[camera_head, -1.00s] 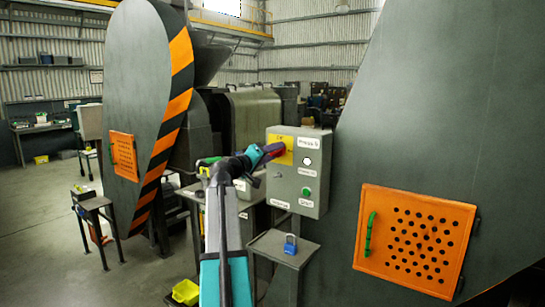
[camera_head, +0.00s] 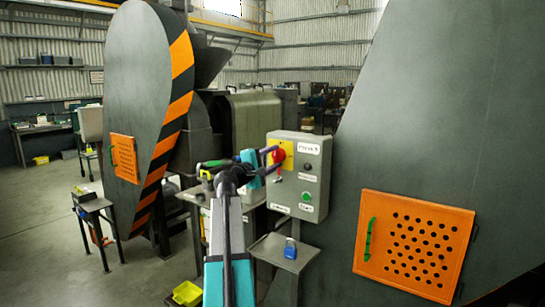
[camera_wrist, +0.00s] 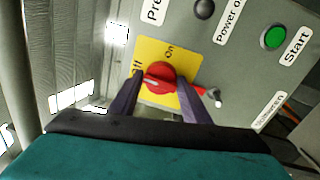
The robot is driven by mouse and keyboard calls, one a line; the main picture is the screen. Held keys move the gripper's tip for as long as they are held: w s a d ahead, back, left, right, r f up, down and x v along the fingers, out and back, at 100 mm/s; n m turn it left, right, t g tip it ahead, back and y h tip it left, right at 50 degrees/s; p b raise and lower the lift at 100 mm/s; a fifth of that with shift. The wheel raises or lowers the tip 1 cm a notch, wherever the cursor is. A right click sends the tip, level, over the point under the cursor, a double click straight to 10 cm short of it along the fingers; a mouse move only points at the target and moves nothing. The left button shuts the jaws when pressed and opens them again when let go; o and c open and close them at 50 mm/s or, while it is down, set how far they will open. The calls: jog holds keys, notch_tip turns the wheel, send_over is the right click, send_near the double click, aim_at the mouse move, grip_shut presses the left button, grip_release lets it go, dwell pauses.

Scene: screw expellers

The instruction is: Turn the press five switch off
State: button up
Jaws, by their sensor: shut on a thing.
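The press five switch is a red knob (camera_head: 279,155) on a yellow plate (camera_head: 288,148) on the grey control box (camera_head: 312,183). My gripper (camera_head: 275,157) is shut on the red knob, coming from the left. In the wrist view the knob (camera_wrist: 160,75) sits between my two dark fingers, on the yellow plate (camera_wrist: 148,48). "On" is readable on the plate and a partly hidden "Off" is at its left. A pale mark on the knob points toward the left side. The power lamp (camera_wrist: 203,8) looks dark.
A green start button (camera_head: 307,196) is lower on the box. A blue padlock (camera_head: 291,248) lies on a small shelf below. An orange perforated door (camera_head: 415,245) is at right. A large striped guard (camera_head: 140,90) stands at left.

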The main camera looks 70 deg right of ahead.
jog(key=shift+n, duration=0.4)
jog(key=o, duration=1)
jog(key=shift+d+f, duration=0.1)
jog(key=shift+d, duration=0.1)
jog(key=shift+a, duration=0.1)
jog(key=shift+v, duration=0.9)
jog(key=r+b+v, duration=0.1)
jog(key=b+v, duration=0.2)
jog(key=v, duration=0.9)
jog(key=shift+f, duration=0.4)
